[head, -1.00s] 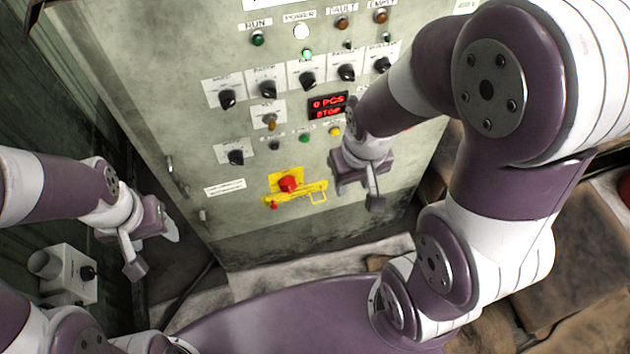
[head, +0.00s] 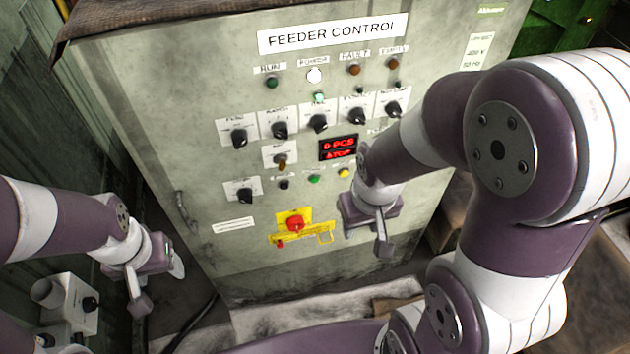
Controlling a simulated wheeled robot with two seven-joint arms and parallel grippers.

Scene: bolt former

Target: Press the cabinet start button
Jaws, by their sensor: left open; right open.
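The feeder control cabinet (head: 185,105) stands ahead of me, with its door facing me. Its lower button row holds a black button (head: 284,184), a green button (head: 314,179) and a yellow button (head: 344,173); their labels are too small to read. The red display (head: 338,147) reads "0 PCS" and "STOP". My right gripper (head: 372,222) is open in front of the door, right of and below the yellow button. It appears to touch nothing. My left gripper (head: 160,275) is open, low and left of the cabinet. The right forearm hides part of the panel's right side.
A red emergency stop (head: 295,223) on a yellow plate sits below the button row. Several black knobs (head: 318,122) and a door handle (head: 184,211) stick out. A grey box with a knob (head: 72,300) stands at lower left. Brown boxes lie right of the cabinet.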

